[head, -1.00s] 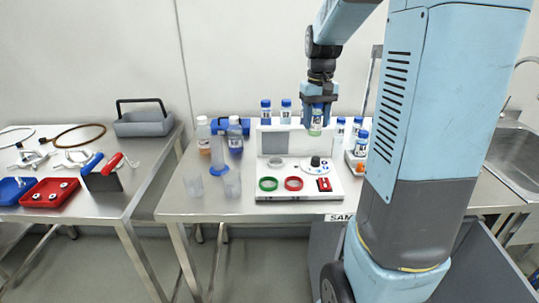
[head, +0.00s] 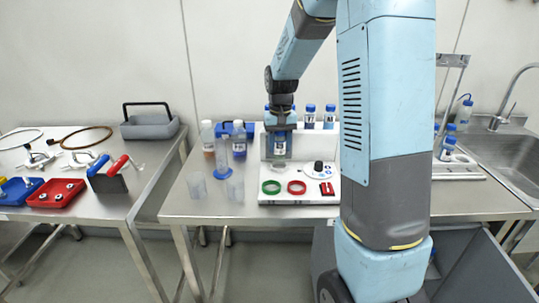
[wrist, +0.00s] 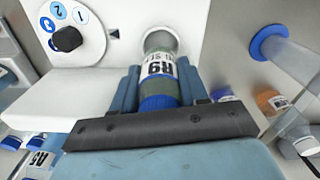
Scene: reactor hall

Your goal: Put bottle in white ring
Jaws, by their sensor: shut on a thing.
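My gripper (head: 279,146) is shut on a bottle. The bottle (wrist: 160,68) has a blue cap, a label reading R9 and a grey-green lower part, and stands out between the blue fingers in the wrist view. In the head view its lower end (head: 279,153) shows below the fingers, over the white device. The white ring (wrist: 158,27) shows as a pale rim at the bottle's far end in the wrist view. I cannot tell whether the base is inside it or just above it. The bottle hides much of the ring.
A green ring (head: 271,187) and a red ring (head: 297,187) sit at the device's front. A black knob (head: 318,166) is right of the bottle. A blue-based cylinder (head: 223,160) and clear beakers (head: 235,188) stand left. Blue-capped bottles (head: 310,117) stand behind.

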